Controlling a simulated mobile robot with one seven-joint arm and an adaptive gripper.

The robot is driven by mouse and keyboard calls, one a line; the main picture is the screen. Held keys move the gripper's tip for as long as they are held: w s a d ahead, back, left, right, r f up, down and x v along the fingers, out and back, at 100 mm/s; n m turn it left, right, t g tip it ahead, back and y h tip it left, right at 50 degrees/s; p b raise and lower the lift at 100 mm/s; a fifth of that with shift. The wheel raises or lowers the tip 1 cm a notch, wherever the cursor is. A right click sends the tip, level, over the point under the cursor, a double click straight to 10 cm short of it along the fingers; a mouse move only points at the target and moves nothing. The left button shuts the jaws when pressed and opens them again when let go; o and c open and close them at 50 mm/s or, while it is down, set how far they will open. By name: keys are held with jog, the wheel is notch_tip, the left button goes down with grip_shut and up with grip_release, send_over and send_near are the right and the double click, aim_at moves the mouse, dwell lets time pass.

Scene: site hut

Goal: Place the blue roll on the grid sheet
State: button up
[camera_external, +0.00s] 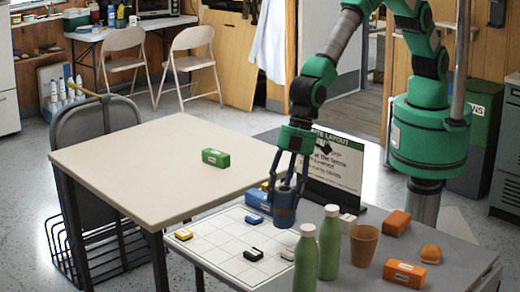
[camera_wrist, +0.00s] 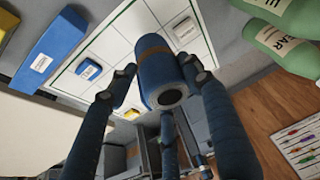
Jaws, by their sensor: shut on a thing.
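The blue roll (camera_external: 284,207), with a brown band, is held upright between the fingers of my gripper (camera_external: 290,188). It also shows in the wrist view (camera_wrist: 162,72), with the fingers (camera_wrist: 155,80) closed around it and its round end with a dark hole facing the camera. The white grid sheet (camera_external: 222,247) lies on the grey table to the left of and below the roll. In the wrist view the sheet (camera_wrist: 110,45) is behind the roll. The roll appears above the table near the sheet's right edge; its exact height I cannot tell.
Small blue (camera_external: 254,219), yellow (camera_external: 183,234) and black (camera_external: 253,254) pieces lie on the sheet. Two green bottles (camera_external: 330,243), a brown cup (camera_external: 363,245) and orange items (camera_external: 404,273) stand to the right. A dark sign (camera_external: 335,165) stands behind. A green box (camera_external: 216,158) sits on the cream table.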

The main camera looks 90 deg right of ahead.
aim_at(283, 212)
jog(key=shift+f, duration=0.65)
jog(key=shift+f+b, duration=0.5)
jog(key=shift+f, duration=1.4)
jog(key=shift+f, duration=0.1)
jog(key=o, duration=1.2)
jog(key=shift+o, duration=0.2)
jog(key=p+v, duration=0.2)
jog(key=v, duration=1)
